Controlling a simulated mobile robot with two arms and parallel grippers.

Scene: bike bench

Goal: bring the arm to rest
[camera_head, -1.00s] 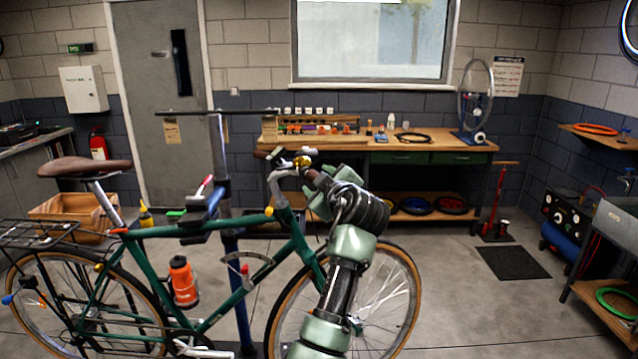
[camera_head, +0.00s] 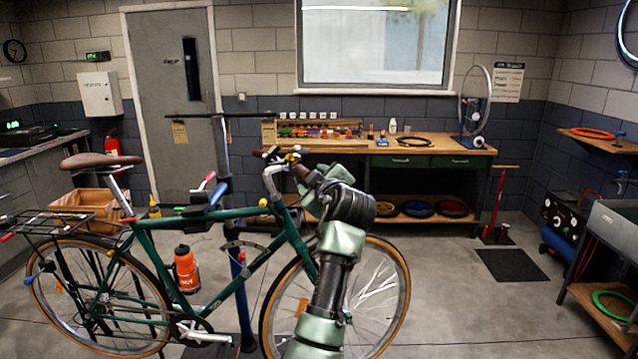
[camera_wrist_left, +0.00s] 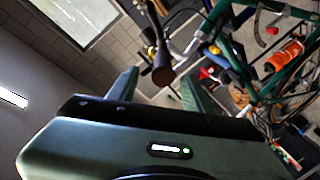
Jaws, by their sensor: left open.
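My left arm rises from the bottom middle of the head view, in front of the bike's front wheel. Its green gripper (camera_head: 322,178) is beside the right end of the handlebar; its fingertips are hard to make out there. In the left wrist view the two fingers of the gripper (camera_wrist_left: 160,90) stand apart with nothing clamped between them. The brown handlebar grip (camera_wrist_left: 162,68) shows just beyond the gap; I cannot tell whether it touches a finger. The green bike (camera_head: 235,213) stands upright at a repair stand (camera_head: 224,150). My right gripper is in neither view.
A wooden workbench (camera_head: 460,147) with a wheel-truing stand (camera_head: 473,140) is at the back wall. A red floor pump (camera_head: 496,205) and a dark mat (camera_head: 511,265) are to the right. An orange bottle (camera_head: 186,270) is on the bike frame.

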